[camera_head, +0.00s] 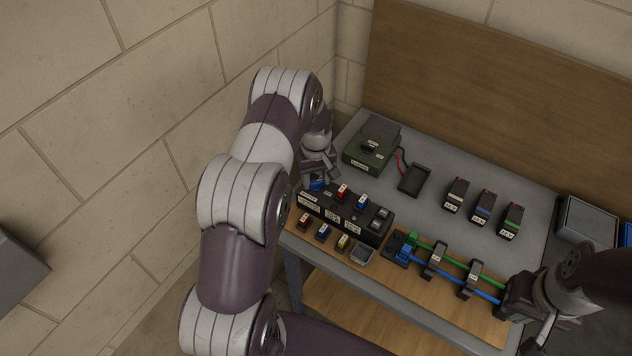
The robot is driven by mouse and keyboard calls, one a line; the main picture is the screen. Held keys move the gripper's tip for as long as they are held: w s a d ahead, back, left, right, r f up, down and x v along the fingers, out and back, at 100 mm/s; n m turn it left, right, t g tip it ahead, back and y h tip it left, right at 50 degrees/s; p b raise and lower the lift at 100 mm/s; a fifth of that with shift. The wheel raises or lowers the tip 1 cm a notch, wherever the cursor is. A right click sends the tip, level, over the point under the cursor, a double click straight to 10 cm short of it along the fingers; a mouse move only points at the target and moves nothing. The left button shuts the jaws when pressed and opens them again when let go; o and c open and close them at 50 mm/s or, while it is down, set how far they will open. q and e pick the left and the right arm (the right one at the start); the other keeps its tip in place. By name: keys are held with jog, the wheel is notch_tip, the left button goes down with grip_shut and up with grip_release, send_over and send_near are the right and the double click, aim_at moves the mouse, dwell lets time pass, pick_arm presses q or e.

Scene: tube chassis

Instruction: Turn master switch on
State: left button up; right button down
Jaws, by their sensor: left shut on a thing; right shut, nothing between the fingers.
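A black chassis (353,229) with white labels stands at the left front of the table. It carries a red-topped part (342,190), a blue-topped part (362,202) and grey parts at its right end. My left gripper (317,178) reaches down at the chassis's back left end. It is shut at a small blue part (317,185), mostly hidden by the fingers. I cannot make out which part is the master switch. My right gripper (515,302) is shut and empty at the right front, by the right ends of the green and blue tubes.
A dark green box (371,147) with a red wire stands at the back left, beside a black tray (414,180). Several labelled blocks (483,206) stand at the back right. The green tube (455,257) and blue tube (451,279) run through black clips.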

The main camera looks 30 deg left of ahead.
pick_arm(q)
jog(key=n+b, duration=0.2)
jog(key=n, duration=0.2)
jog(key=shift+n, duration=0.3)
jog(key=shift+n+b, duration=0.55)
jog(key=shift+n, duration=1.05)
jog(key=shift+r+n, duration=0.1)
jog(key=shift+n, duration=0.2)
jog(key=o, duration=1.1)
jog(key=shift+c, duration=0.2)
